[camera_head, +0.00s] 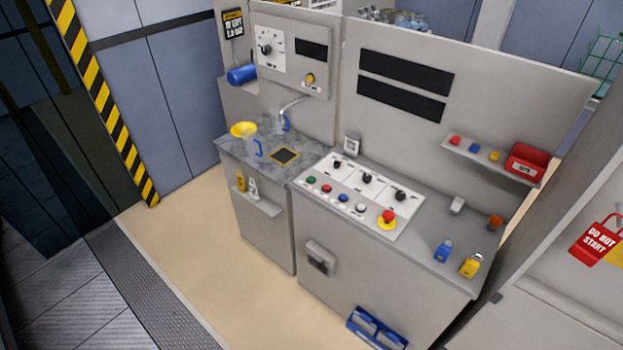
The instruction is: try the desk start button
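The desk (405,290) is a grey cabinet with a sloped top. A white control panel (337,207) lies on it. A green button (311,180) sits at the panel's left, followed to the right by a red button (326,188), a blue button (343,197) and a pale button (361,207). A larger red mushroom button (388,217) on a yellow ring is at the right end. Black rotary knobs (367,178) are in the row behind. Any labels are too small to read. Neither of my grippers shows in this view.
A counter (225,148) with a yellow funnel (243,129) stands left of the desk. Blue and yellow padlocks (471,266) lie on the desk's right end. The floor (225,265) in front is clear.

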